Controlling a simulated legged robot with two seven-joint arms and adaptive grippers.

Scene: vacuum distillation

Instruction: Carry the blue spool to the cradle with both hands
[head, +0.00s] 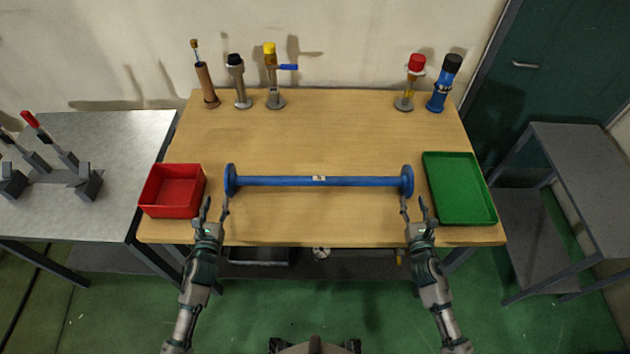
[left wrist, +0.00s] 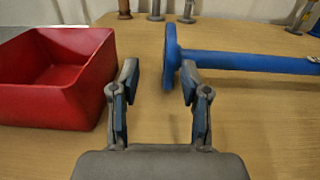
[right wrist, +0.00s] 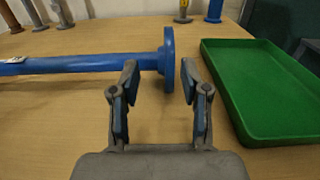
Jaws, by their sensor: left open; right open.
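The blue spool (head: 285,181) lies sideways across the middle of the wooden table, a long bar with a round flange at each end and a small label mid-bar. My left gripper (head: 216,205) is open just in front of its left flange (left wrist: 171,58). My right gripper (head: 413,205) is open just in front of its right flange (right wrist: 167,58). In both wrist views the flange shows beyond and between the fingers, not gripped. A grey fixture with upright blocks (head: 88,181) stands on the left metal bench; it may be the cradle.
A red bin (head: 172,190) stands close left of the spool, beside my left gripper. A green tray (head: 459,188) lies close right of it. Several upright tools, including a blue one (head: 442,88), line the table's back edge. The table behind the spool is clear.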

